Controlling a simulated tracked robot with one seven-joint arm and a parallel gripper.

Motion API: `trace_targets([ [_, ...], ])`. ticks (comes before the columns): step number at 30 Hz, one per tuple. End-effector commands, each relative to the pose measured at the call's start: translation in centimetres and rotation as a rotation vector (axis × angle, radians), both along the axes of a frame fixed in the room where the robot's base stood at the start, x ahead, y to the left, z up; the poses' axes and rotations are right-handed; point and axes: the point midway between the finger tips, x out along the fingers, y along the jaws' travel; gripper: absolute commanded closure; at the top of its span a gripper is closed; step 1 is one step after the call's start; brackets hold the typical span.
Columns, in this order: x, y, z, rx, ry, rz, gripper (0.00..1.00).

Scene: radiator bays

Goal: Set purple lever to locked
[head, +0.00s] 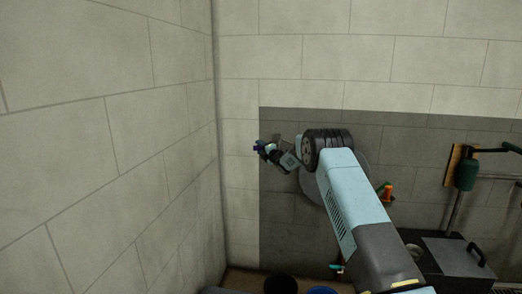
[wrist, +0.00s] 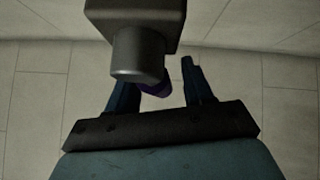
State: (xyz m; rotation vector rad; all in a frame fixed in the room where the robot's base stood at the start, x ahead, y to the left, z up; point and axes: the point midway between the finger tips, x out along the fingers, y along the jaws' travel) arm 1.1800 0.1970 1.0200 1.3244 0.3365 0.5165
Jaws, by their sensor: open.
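The purple lever (wrist: 156,88) shows in the wrist view as a small purple piece, partly hidden behind a dark grey fitting with a round end (wrist: 139,52). It lies between the two fingers of my gripper (wrist: 160,82), which are apart. I cannot tell whether either finger touches it. In the head view a small purple-blue spot (head: 257,147) shows at the tip of my gripper (head: 264,149), near the dark wall panel's left edge. The lever's setting cannot be read from these views.
A pale block wall (head: 110,140) stands close on the left. To the right are an orange piece (head: 387,191), a green fitting (head: 467,173) by a wooden board, and a dark box with a handle (head: 455,258). A black round container (head: 280,285) is low in front.

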Motion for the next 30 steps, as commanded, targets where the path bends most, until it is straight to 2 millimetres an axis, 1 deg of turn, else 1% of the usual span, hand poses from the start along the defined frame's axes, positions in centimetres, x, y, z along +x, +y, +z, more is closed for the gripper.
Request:
trace_targets([
  [4,-0.01,0.0,-0.01,0.0,0.0,0.0,0.49],
  [5,-0.01,0.0,-0.02,0.0,0.0,0.0,0.5],
  [20,-0.02,-0.04,-0.06,-0.001,0.001,0.0,0.98],
  [21,-0.02,-0.04,-0.06,-0.001,0.001,0.0,1.0],
  [30,-0.02,-0.05,-0.09,-0.001,0.002,0.0,1.0],
])
